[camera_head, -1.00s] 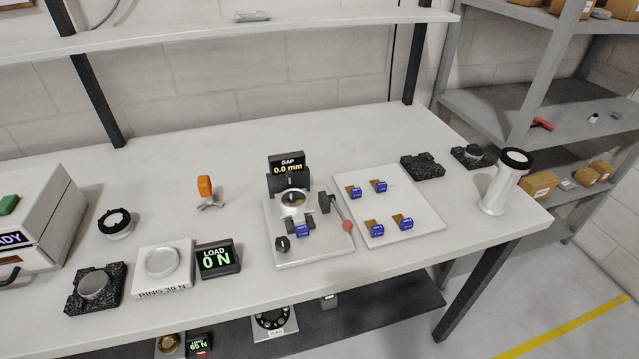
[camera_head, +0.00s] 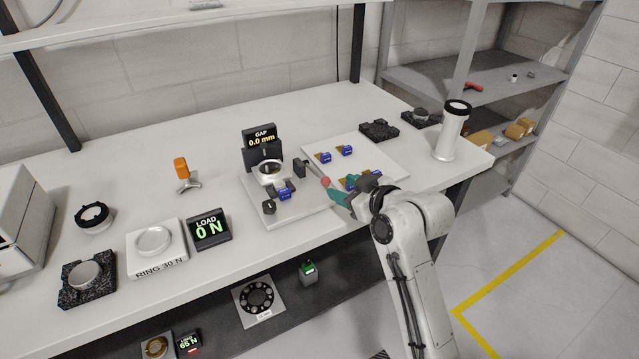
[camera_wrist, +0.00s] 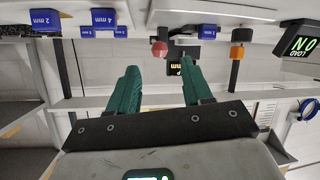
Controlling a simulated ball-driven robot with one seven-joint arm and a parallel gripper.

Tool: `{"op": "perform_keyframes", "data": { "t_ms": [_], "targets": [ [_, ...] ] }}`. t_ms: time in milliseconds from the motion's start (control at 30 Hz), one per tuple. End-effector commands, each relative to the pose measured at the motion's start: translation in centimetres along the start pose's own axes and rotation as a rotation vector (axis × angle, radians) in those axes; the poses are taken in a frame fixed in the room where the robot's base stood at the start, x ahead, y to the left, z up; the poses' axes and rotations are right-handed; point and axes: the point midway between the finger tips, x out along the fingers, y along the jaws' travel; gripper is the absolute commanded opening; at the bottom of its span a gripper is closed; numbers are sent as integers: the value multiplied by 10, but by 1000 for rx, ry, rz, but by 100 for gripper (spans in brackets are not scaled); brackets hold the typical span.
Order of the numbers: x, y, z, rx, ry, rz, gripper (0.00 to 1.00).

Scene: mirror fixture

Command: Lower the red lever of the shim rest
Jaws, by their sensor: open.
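The shim rest (camera_head: 296,211) stands on the bench as a pale plate with a ring-topped post, a dark block and a GAP display (camera_head: 261,136) reading 0.0 mm. Its lever ends in a red ball knob (camera_head: 326,181), with the rod running from the dark block toward the front right. My gripper (camera_head: 333,191), with green fingers, is open and empty at the knob's front right. In the wrist view the red knob (camera_wrist: 159,48) shows between and just beyond the two fingertips (camera_wrist: 160,68). Whether a finger touches it, I cannot tell.
A white board (camera_head: 385,157) with several blue-tagged shims lies right of the rest, partly under my gripper. A white cylinder (camera_head: 449,138) stands near the right edge. A LOAD display (camera_head: 209,229) and an orange-handled tool (camera_head: 181,168) are to the left.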

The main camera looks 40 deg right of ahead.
Motion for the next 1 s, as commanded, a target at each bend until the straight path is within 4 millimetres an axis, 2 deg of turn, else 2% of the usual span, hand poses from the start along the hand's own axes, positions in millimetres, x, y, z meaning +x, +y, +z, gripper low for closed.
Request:
{"op": "perform_keyframes", "data": {
  "t_ms": [200, 433, 600, 867, 1000],
  "targets": [
    [41, 0, -1, 0, -2, -2, 50],
    [71, -1, 0, 1, -3, -2, 50],
    [80, -1, 0, 1, -1, -1, 50],
    [82, -1, 0, 2, -2, -1, 50],
    [82, -1, 0, 2, -2, -1, 39]
  ]
}}
